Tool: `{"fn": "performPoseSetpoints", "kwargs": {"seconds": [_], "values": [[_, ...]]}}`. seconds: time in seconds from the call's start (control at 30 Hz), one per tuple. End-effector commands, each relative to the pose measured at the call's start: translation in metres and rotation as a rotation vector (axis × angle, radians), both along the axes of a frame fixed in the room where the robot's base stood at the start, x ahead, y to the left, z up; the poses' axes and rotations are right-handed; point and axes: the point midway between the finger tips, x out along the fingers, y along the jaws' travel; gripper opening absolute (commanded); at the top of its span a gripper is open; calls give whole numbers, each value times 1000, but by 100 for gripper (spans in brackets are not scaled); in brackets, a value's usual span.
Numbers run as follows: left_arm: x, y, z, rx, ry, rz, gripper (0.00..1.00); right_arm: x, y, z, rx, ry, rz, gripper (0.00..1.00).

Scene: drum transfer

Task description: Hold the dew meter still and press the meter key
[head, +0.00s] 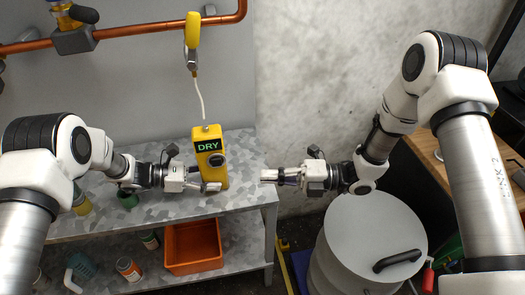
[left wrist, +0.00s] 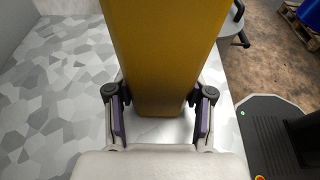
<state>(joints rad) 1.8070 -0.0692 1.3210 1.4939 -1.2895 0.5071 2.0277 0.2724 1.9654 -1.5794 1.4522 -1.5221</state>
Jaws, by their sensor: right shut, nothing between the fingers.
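The dew meter (head: 209,172) is a yellow upright box on the metal bench top, with a lit display (head: 208,146) reading DRY. A dark round part (head: 217,160) sits below the display; I cannot tell if this is the meter key. My left gripper (head: 201,178) is shut on the meter's lower part, one finger at each side. In the left wrist view, the meter (left wrist: 163,55) fills the middle between the fingers of my left gripper (left wrist: 160,112). My right gripper (head: 266,175) is shut and empty, right of the meter and apart from it.
The bench (head: 150,217) ends just right of the meter. An orange bin (head: 193,246) stands on its lower shelf. A grey drum (head: 375,235) stands below my right arm. A yellow-handled tool (head: 192,32) hangs from a copper pipe (head: 140,36) above the meter.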

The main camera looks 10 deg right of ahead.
Motion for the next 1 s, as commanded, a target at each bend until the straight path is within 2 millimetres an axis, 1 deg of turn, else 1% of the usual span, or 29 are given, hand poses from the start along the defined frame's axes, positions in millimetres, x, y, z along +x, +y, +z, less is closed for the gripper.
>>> {"fn": "performPoseSetpoints", "kwargs": {"seconds": [0.03, 0.07, 0.1, 0.37, 0.43, 0.53, 0.7, 0.8, 0.9, 1.0], "values": [[0, 0, 1, -1, -1, 0, 69, 0, 0, 0, 0, 0, 0, 0], [0, 0, 1, -1, -1, 0, 80, 0, 0, 0, 0, 0, 0, 0], [0, 0, 1, -1, -1, 0, 81, 0, 0, 0, 0, 0, 0, 0], [0, 0, 0, 0, 0, 0, 81, 0, 0, 0, 0, 0, 0, 0], [1, 4, 1, 0, 0, 1, 81, 0, 0, 0, 0, 0, 0, 0], [1, 17, 6, 0, -1, 3, 81, 0, 0, 0, 0, 0, 0, 0], [1, 51, 16, -2, 0, 4, 81, 0, 0, 0, 0, 0, 0, 0], [1, 65, 21, -2, -1, 3, 81, 0, 0, 0, 0, 0, 0, 0], [0, 71, 23, -1, -1, 1, 81, 0, 0, 0, 0, 0, 0, 0], [0, 72, 23, 0, -1, 0, 81, 0, 0, 0, 0, 0, 0, 0]]}}
